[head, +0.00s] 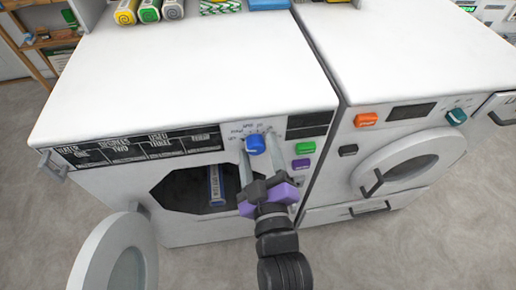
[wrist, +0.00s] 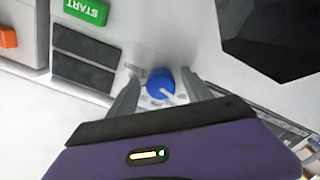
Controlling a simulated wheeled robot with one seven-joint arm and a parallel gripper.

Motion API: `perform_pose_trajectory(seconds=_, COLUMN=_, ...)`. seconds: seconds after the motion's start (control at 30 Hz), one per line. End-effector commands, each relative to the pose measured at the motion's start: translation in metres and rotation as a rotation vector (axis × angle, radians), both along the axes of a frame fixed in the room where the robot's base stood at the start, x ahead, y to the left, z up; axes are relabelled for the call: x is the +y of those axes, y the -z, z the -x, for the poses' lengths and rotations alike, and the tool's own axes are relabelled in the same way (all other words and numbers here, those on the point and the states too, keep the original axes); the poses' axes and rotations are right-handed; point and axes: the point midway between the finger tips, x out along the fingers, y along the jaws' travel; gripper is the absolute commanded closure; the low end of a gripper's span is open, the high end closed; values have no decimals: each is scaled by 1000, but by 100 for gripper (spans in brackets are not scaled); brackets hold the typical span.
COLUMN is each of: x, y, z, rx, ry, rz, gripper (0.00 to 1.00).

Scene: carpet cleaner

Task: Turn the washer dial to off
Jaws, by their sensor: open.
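The blue dial (head: 255,145) is on the front panel of the left washer (head: 180,75), with printed labels around it. In the wrist view the dial (wrist: 161,84) shows a pale pointer line toward its lower right; the labels are too blurred to read. My gripper (head: 258,152) is open, with one finger on each side of the dial. In the wrist view the gripper fingers (wrist: 158,90) also stand left and right of the dial, with gaps visible. Whether the tips reach past the dial's face is hard to tell.
The left washer's round door (head: 115,255) hangs open at the lower left, with a blue and white box in the opening. A green button (head: 304,148) and a purple button (head: 301,165) are right of the dial. A second machine (head: 400,160) stands to the right.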

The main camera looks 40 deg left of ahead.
Motion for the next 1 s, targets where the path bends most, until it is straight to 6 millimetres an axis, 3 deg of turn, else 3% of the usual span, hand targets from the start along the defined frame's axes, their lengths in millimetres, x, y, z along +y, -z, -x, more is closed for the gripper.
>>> perform_pose_trajectory(seconds=1.0, x=-53, y=1, z=45, rx=1, ry=0, rz=-1, gripper=42)
